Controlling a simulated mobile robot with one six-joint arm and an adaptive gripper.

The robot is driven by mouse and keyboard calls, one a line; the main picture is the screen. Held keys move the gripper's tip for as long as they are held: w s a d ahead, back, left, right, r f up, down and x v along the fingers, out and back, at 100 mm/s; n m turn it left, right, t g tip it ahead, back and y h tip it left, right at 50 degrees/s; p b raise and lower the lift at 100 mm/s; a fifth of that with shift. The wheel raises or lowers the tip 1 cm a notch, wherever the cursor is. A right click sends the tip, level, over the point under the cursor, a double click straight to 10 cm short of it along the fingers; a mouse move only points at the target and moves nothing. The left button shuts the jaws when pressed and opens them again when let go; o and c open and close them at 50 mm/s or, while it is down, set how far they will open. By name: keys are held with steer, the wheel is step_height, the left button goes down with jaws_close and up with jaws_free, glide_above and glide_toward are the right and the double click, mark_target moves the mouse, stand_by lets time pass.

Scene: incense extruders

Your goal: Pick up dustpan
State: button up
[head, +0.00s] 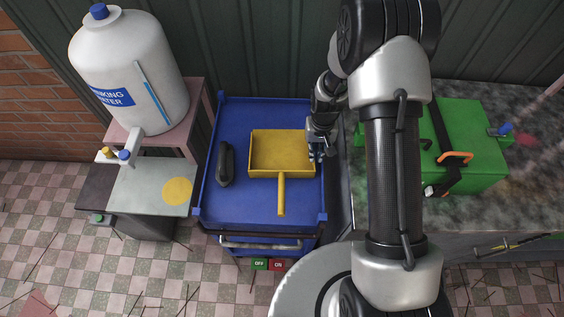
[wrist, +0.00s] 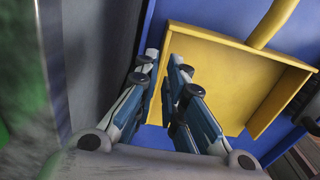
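The yellow dustpan (head: 270,150) lies flat on the blue cart top (head: 233,117), its handle (head: 282,195) pointing to the front. My gripper (head: 317,152) is at the pan's right side in the head view. In the wrist view my gripper (wrist: 165,57) has its two fingers drawn close together, one on each side of the dustpan's (wrist: 225,68) side wall. Only a narrow gap shows between the fingertips, with the yellow wall in it. The lower parts of the fingers hide some of the wall. The pan appears to rest on the cart.
A dark brush (head: 225,164) lies left of the dustpan. A water tank (head: 130,70) stands on a pink stand (head: 196,105) at the left. A green case (head: 465,150) lies on the counter (head: 525,195) at the right, beside the cart. Raised corners edge the cart.

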steer(key=f, duration=0.1)
steer(key=f+b, duration=0.1)
steer(key=f, duration=0.1)
steer(key=f+b, duration=0.1)
steer(key=f, duration=0.1)
steer(key=shift+w+a+f, duration=0.1)
steer(key=shift+w+f, duration=0.1)
steer(key=shift+w, duration=0.15)
steer(key=shift+r, duration=0.1)
steer(key=shift+c, duration=0.5)
jaws_close()
